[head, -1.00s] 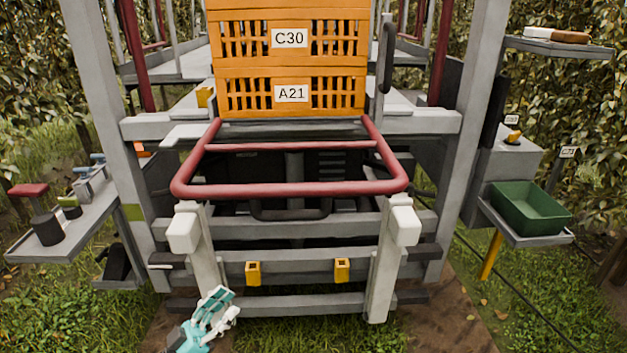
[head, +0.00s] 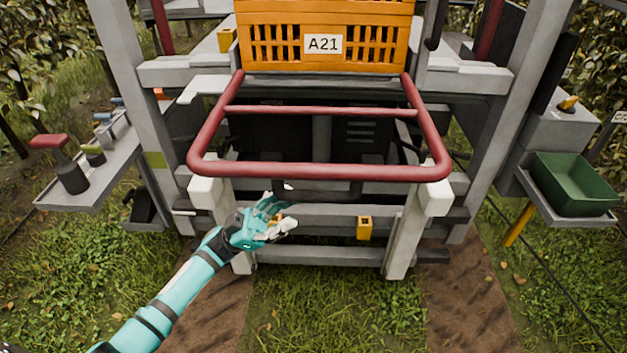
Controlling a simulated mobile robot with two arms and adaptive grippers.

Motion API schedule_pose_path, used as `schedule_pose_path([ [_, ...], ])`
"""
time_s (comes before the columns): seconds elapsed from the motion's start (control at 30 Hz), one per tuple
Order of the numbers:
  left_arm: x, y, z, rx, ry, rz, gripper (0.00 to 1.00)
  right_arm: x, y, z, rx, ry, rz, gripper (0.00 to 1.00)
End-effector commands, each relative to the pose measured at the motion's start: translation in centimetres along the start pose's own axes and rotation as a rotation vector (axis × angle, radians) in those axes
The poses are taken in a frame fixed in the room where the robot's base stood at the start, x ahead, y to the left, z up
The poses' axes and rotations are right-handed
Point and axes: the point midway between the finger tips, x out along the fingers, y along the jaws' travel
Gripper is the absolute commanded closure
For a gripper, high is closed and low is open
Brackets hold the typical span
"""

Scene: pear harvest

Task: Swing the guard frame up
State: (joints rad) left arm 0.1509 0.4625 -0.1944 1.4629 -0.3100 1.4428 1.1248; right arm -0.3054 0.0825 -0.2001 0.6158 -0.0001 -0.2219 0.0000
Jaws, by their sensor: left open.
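The guard frame (head: 320,171) is a dark red tubular loop at the front of the machine. It sticks out towards me, lowered, below the orange crate, with its front bar nearest me. My left gripper (head: 280,213) is open and empty, below the left part of the front bar and apart from it, as far as I can tell. It covers part of the grey crossbeam and a yellow bracket behind it. My right gripper is not in view.
An orange crate (head: 375,45) labelled A21 stands behind the guard frame. White posts (head: 408,230) stand below its front corners. A side tray (head: 90,185) is at left, a green bin (head: 575,185) at right. Grass in front is clear.

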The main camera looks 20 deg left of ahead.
Motion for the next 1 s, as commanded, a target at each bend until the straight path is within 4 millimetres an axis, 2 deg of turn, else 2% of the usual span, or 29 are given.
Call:
schedule_pose_path([
  [0.03, 1.6, 0.0, -0.4, 0.000, 0.005, 0.002, 0.58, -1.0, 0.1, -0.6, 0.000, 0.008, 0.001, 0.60],
  [0.1, 3.0, -0.1, -0.4, 0.000, 0.004, 0.001, 0.58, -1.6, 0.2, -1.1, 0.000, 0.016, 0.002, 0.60],
  [0.3, 5.9, -0.1, -0.2, -0.001, 0.003, 0.001, 0.58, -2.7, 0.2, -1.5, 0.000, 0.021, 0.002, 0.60],
  [0.5, 7.0, 0.0, 0.0, 0.000, 0.001, 0.000, 0.58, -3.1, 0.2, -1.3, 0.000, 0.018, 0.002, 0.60],
  [0.77, 7.0, 0.0, 0.0, 0.000, 0.000, 0.000, 0.58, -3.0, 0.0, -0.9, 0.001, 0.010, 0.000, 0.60],
  [1.0, 7.0, 0.0, 0.0, 0.000, 0.000, 0.000, 0.88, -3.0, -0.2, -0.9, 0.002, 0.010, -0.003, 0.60],
])
